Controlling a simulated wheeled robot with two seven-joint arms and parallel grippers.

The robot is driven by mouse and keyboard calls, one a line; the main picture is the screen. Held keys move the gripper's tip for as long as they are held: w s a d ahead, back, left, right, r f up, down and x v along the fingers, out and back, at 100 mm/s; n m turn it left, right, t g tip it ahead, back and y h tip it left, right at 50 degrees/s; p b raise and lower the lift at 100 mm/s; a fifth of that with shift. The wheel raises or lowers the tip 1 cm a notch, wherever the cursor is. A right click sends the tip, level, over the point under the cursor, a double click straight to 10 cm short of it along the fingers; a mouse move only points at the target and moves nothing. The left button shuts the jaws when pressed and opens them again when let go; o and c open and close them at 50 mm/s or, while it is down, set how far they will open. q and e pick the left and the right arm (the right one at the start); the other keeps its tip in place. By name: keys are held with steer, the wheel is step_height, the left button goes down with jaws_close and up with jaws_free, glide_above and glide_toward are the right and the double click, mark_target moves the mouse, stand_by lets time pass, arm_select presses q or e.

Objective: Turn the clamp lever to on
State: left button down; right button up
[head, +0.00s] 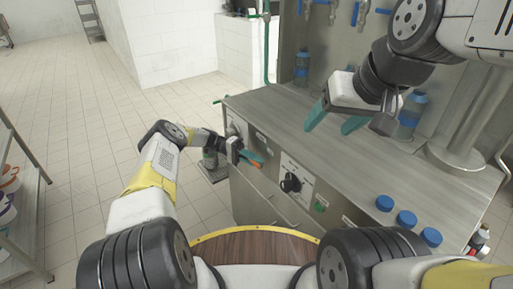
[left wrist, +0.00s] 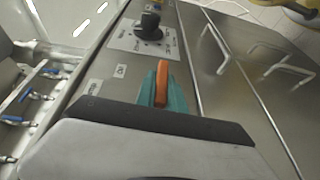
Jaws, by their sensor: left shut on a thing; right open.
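The clamp lever shows as an orange handle (head: 257,165) on the front of the steel machine, left of the black knob. In the left wrist view the orange lever (left wrist: 161,84) sits between the teal fingers. My left gripper (head: 252,157) is shut on the lever. The lever's base and any marking beside it are hidden by the gripper, so I cannot tell its setting. My right gripper (head: 333,122) is open and empty, its teal fingers apart above the counter.
A black knob (head: 290,183) is on the machine front, also visible in the left wrist view (left wrist: 148,27). Blue-capped bottles (head: 301,67) (head: 411,114) stand at the counter's back.

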arm_select(q)
steer(key=shift+f+g+h, duration=0.15)
steer(key=shift+g+h, duration=0.15)
steer(key=shift+h, duration=0.1)
steer(key=c, duration=1.4)
jaws_free()
steer(key=shift+c, duration=0.2)
steer(key=shift+r, duration=0.25)
steer(key=shift+o, duration=0.2)
steer(key=r, duration=0.3)
steer(key=shift+s+r, duration=0.15)
steer(key=shift+s, duration=0.05)
steer(key=s, duration=1)
steer(key=s+r, duration=0.1)
steer(key=s, duration=0.4)
steer(key=shift+s+d+r, duration=0.1)
steer(key=shift+s, duration=0.2)
steer(key=shift+c, duration=0.2)
